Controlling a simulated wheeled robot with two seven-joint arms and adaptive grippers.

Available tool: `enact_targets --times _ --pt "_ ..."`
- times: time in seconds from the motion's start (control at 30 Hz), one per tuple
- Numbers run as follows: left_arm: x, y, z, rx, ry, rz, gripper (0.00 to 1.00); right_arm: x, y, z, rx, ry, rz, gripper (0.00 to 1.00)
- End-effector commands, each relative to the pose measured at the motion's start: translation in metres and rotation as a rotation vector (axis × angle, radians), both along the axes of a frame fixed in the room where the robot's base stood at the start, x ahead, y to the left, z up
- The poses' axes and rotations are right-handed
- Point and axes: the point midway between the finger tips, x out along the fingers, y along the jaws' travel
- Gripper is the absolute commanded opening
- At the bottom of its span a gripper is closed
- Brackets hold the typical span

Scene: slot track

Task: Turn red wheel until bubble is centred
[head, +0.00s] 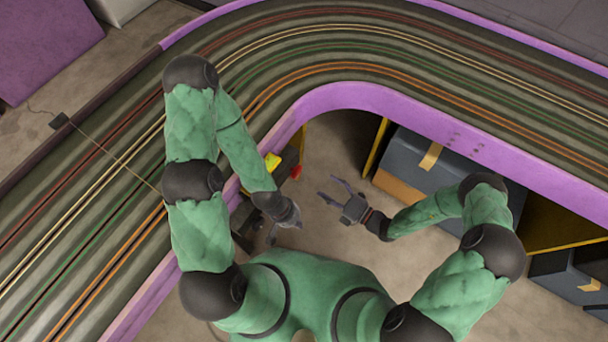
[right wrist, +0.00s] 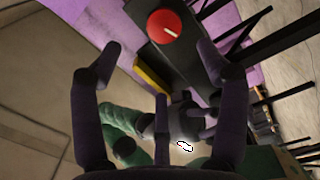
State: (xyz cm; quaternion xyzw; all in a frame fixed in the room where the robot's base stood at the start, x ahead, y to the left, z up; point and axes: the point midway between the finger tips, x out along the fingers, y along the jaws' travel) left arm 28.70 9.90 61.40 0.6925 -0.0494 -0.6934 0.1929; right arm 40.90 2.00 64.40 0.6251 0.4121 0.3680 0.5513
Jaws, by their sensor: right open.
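The red wheel (right wrist: 163,27) is a round red disc with a pale pointer mark, on a dark block, at the top of the right wrist view. In the head view a small red part (head: 296,172) shows beside the track's inner wall and is likely the same wheel. My right gripper (head: 332,190) is open and empty, to the right of and a little below it. I cannot make out the bubble.
The slot track (head: 330,60) with its purple wall (head: 370,98) curves around me. A yellow piece (head: 272,161) sits next to the red part. A dark case (head: 430,150) stands under the track at right. Bare floor (head: 325,145) lies between the red part and the case.

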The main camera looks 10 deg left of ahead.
Motion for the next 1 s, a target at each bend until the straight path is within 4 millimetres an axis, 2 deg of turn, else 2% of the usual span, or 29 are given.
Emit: enact_targets --times 0.2,0.4,0.67,1.0 --pt "0.000 0.000 0.004 0.000 0.000 0.000 0.00 -0.007 0.005 0.000 0.201 0.455 -0.033 0.75" --pt "0.000 0.000 0.006 0.000 0.000 0.000 0.00 -0.011 0.008 -0.002 0.333 0.739 -0.053 0.75" --pt "0.000 0.000 0.004 0.000 0.000 0.000 0.00 -0.010 0.014 -0.002 0.378 0.830 -0.057 0.75" --pt "0.000 0.000 -0.006 0.000 0.000 0.000 0.00 0.009 0.054 -0.003 0.375 0.827 -0.054 0.75"
